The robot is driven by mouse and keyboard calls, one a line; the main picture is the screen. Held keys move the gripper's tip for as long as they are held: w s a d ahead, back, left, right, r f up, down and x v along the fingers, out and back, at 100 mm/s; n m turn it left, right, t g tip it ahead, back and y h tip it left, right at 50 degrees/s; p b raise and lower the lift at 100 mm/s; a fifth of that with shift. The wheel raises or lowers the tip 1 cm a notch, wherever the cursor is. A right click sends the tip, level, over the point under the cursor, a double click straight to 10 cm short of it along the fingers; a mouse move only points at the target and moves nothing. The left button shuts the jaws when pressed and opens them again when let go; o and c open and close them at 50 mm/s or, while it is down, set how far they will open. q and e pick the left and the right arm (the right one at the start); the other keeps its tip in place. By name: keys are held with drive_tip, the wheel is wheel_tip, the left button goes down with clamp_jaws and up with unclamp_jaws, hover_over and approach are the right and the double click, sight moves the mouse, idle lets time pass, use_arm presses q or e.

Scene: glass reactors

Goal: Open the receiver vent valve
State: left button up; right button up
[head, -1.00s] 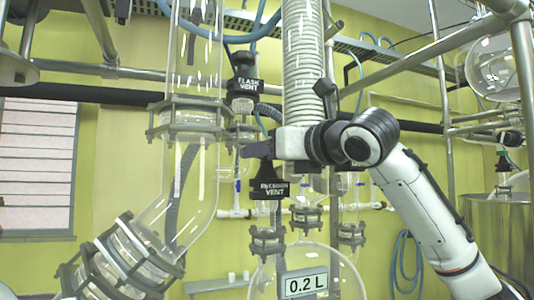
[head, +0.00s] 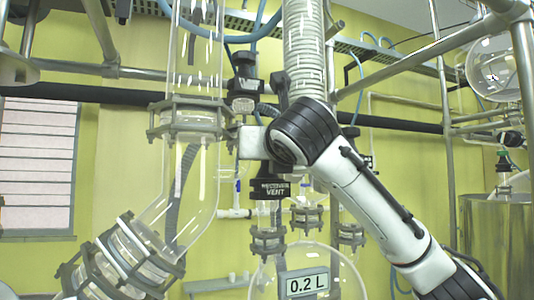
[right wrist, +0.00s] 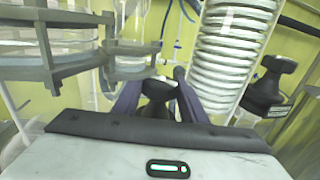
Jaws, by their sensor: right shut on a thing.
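The receiver vent valve (head: 270,188) is a black valve with a white label, standing above the glass receiver (head: 325,258) in the head view. My right gripper (head: 255,142) is at the valve's upper part, just above the label. In the right wrist view my gripper's two purple fingers (right wrist: 158,102) stand on either side of a black knob (right wrist: 158,86). They are shut on it, and their contact faces are partly hidden. My left gripper is in neither view.
The black flask vent valve (head: 243,86) stands close by, up and left of my gripper. A large glass column (head: 190,175) is close on the left. Metal pipes frame the right side.

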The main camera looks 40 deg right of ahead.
drive_tip(key=n+y, duration=0.1)
drive_tip(key=y, duration=0.1)
drive_tip(key=n+t+y, duration=0.1)
drive_tip(key=n+y, duration=0.1)
drive_tip(key=y, duration=0.1)
drive_tip(key=shift+d+n, duration=0.2)
drive_tip(key=shift+n, duration=0.1)
drive_tip(key=n+y, duration=0.2)
drive_tip(key=y, duration=0.1)
drive_tip(key=n+y, duration=0.2)
drive_tip(key=y, duration=0.2)
drive_tip(key=shift+a+r, duration=0.1)
drive_tip(key=shift+a, duration=0.1)
drive_tip(key=o, duration=0.9)
drive_tip(key=shift+c, duration=0.2)
drive_tip(key=shift+s, duration=0.1)
